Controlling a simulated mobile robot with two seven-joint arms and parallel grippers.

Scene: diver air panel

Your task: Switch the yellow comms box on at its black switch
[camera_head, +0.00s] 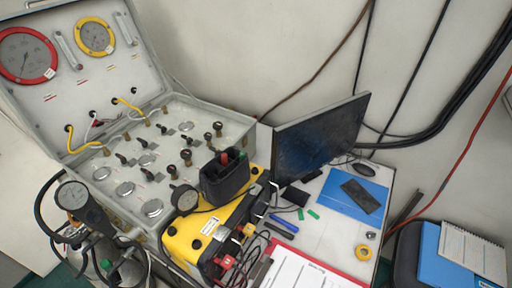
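The yellow comms box (227,217) stands at the middle front, right of the open grey panel case. Its top is yellow with white labels and several small dark round parts. Its front face is dark, with cables and red and yellow plugs in front of it. I cannot tell which dark part is the black switch, or its position. A black open holder (225,184) with red and green items in it stands over the box's back part and hides some of it. Neither of my grippers shows in this view.
The grey case (222,112) holds gauges, valves and knobs. A dark monitor (318,138) stands right of the box. A red-edged clipboard (305,270), blue folder (338,203) and yellow tape roll (363,253) lie on the white table. A gauge and cylinder fittings (88,215) stand at front left.

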